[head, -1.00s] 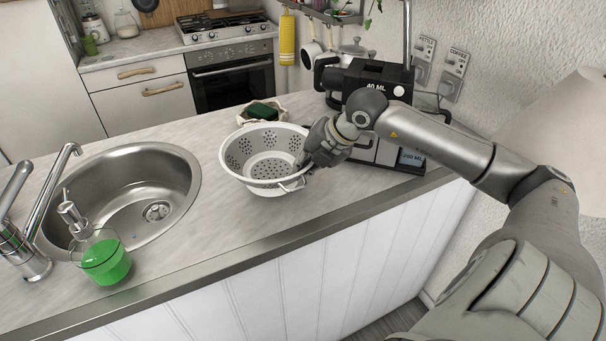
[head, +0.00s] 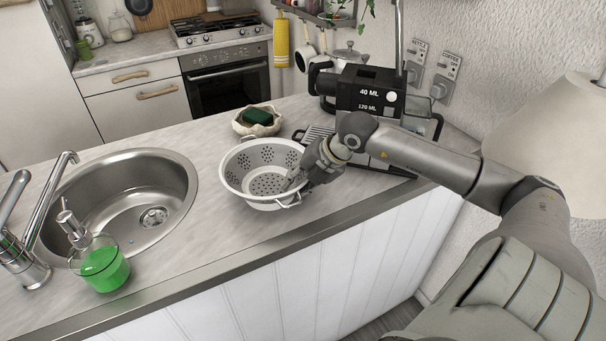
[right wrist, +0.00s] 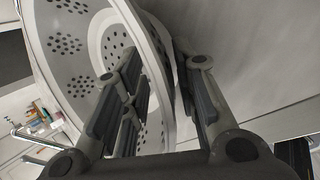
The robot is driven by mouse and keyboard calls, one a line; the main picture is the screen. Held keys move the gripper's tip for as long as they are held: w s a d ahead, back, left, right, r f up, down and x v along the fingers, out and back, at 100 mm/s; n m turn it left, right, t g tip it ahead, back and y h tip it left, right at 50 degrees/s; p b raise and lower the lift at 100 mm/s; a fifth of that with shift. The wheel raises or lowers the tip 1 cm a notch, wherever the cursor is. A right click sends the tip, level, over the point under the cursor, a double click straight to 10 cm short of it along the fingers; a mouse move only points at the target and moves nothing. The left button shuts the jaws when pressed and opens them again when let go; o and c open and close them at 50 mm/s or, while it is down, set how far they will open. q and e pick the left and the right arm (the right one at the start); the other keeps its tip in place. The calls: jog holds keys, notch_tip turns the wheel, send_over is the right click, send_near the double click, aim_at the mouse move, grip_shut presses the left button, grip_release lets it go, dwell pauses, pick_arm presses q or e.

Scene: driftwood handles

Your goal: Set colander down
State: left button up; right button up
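The white colander (head: 240,190) with round holes stands upright on the counter (head: 190,225), right of the sink. My right gripper (head: 300,180) is at its right rim, close to a wire handle. In the right wrist view the colander (right wrist: 70,45) fills the left side. The fingers of the right gripper (right wrist: 158,95) straddle its wall, one inside the bowl and one outside. They look spread, with a gap between the inner finger and the wall. The outer finger is very close to the rim. The underside of the colander is hidden. My left gripper is not in view.
A bowl with a green sponge (head: 258,118) is just behind the colander. A black coffee machine (head: 368,95) stands behind my right arm. The sink (head: 180,175) and a green soap dispenser (head: 104,268) are on the left. The counter in front of the colander is clear.

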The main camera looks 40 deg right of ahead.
jog(key=shift+s+d+r, duration=0.2)
jog(key=shift+s+r, duration=0.1)
jog(key=shift+r, duration=0.05)
jog(key=shift+b+v, duration=0.4)
jog(key=shift+v, duration=0.55)
jog(key=v, duration=0.9)
jog(key=shift+b, duration=0.45)
dwell(0.4)
